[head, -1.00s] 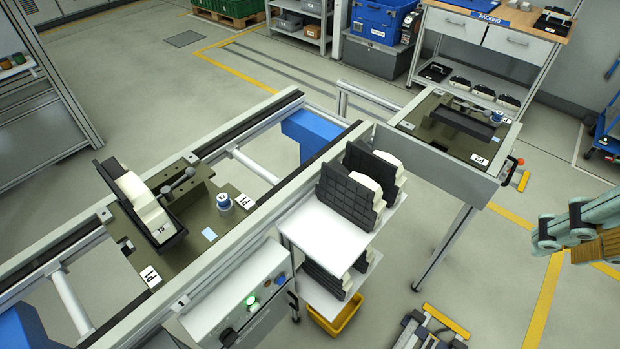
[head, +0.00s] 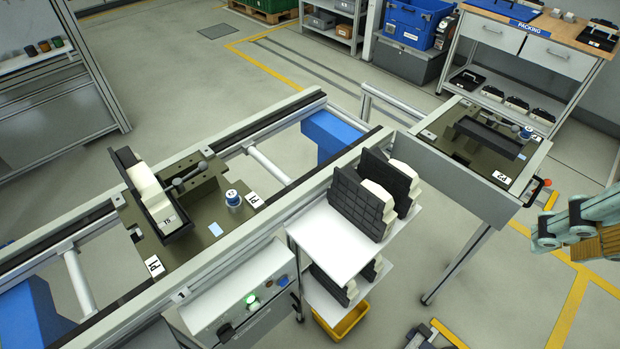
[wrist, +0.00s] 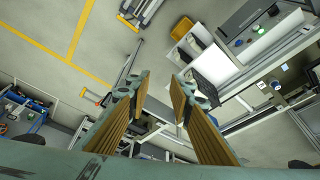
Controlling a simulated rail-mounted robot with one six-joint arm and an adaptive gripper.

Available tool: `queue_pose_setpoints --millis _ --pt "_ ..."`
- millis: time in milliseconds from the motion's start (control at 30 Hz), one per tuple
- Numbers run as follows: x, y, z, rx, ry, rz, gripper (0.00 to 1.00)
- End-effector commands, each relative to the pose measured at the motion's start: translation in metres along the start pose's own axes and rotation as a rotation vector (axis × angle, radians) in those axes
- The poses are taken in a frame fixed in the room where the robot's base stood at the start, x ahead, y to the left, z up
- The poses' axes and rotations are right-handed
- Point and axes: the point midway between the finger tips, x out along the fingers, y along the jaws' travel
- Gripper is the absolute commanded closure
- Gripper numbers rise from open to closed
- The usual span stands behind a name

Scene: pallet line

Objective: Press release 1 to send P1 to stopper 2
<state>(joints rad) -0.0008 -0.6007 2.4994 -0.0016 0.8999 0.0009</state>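Pallet P1 (head: 196,241), an olive plate with white P1 labels, sits on the left conveyor. It carries a black and cream part (head: 155,203) in a fixture and a blue-topped knob. The control box (head: 225,307) marked 1 is on the conveyor's front side. It has a lit green light (head: 250,298), a blue button (head: 282,281) and a dark knob. The box also shows in the wrist view (wrist: 254,45). My gripper (wrist: 158,88) is open and empty in the wrist view, over the floor and away from the box. I cannot pick out stopper 2.
Pallet P2 (head: 470,148) sits on the right-hand conveyor section. A white shelf (head: 328,240) with black and cream parts stands beside the control box, with a yellow bin (head: 343,322) below. A packing bench (head: 530,35) stands at the back right. Open floor lies at the front right.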

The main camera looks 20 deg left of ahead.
Motion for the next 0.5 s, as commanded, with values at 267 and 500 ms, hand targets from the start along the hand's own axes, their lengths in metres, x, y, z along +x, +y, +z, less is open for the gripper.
queue_pose_setpoints --millis 267,500 --pt "0.0001 0.0 0.0001 0.0 0.0 0.0 0.82" --pt "0.0001 0.0 0.0 0.0 0.0 0.0 1.0"
